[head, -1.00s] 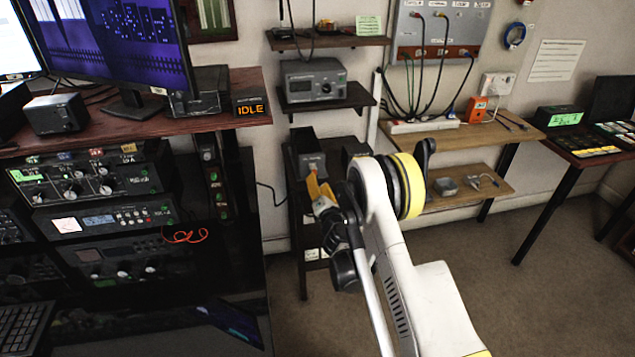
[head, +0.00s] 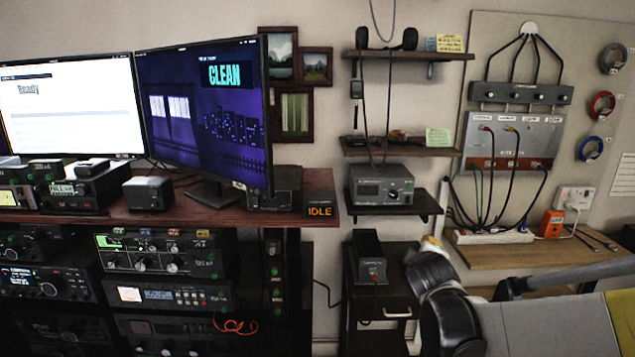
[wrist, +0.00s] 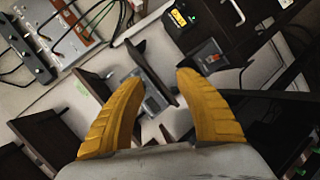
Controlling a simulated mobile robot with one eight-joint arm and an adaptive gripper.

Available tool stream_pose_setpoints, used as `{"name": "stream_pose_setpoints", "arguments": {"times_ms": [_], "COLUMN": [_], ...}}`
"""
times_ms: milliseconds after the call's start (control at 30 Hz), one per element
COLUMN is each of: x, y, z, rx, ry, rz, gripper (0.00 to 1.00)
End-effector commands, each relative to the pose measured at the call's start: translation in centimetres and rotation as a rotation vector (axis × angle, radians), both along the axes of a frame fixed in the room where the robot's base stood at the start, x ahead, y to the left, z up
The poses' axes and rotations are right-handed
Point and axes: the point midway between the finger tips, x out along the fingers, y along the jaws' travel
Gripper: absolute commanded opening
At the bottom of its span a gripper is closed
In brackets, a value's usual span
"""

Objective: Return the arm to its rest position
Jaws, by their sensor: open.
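My arm (head: 535,325) crosses the lower right of the head view, in front of the wooden shelf. A grey box with a display (wrist: 150,95) shows beyond the gap between the fingers.
A desk holds a monitor (head: 205,125) reading CLEAN and an IDLE sign (head: 319,211). Radio units with knobs (head: 165,252) are racked below. A grey instrument (head: 381,186) sits on a wall shelf. A cabled panel (head: 512,143) and a power strip (head: 490,237) are at the right.

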Motion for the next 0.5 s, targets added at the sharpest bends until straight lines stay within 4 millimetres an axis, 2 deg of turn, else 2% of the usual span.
{"name": "stream_pose_setpoints", "arguments": {"times_ms": [33,100,233,400,500], "x": [-2.5,-5.9,-12.7,-21.8,-26.3], "y": [0.0,0.2,1.0,2.9,4.2], "z": [0.7,1.2,1.2,-0.4,-1.7], "rx": [0.077,0.196,0.412,0.678,0.805], "ry": [0.019,0.050,0.113,0.207,0.259], "rz": [-0.034,-0.088,-0.190,-0.325,-0.395], "gripper": [0.41,0.41,0.41,0.41,0.41]}}
